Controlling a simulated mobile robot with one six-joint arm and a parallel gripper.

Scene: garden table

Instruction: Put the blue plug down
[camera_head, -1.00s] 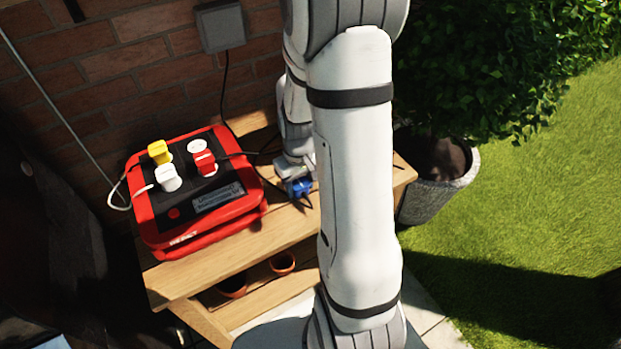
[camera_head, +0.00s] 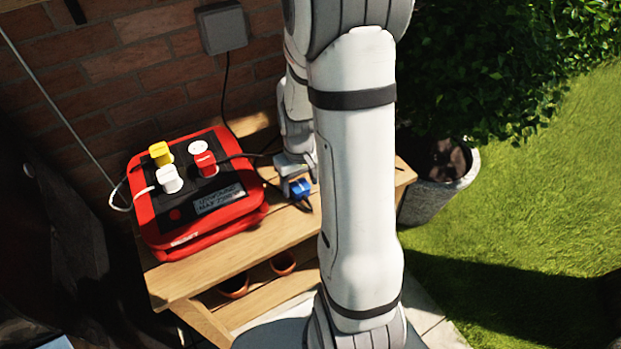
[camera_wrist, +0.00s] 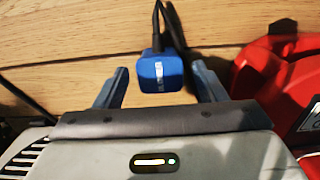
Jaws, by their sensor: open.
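The blue plug (camera_wrist: 161,72) lies on the wooden table (camera_wrist: 70,50) in the wrist view, with its black cable running away from it. My gripper (camera_wrist: 162,85) is open, with one finger on each side of the plug and a visible gap on both sides. In the head view the blue plug (camera_head: 300,187) shows on the table (camera_head: 225,260), right of the red power box, beside my gripper (camera_head: 290,178). My arm covers part of the table there.
The red power box (camera_head: 245,208) holds yellow, white and red plugs on top; its edge also shows at right in the wrist view (camera_wrist: 262,75). Small pots (camera_head: 283,263) stand on the lower shelf. A planter (camera_head: 430,200) stands right of the table. The table front is clear.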

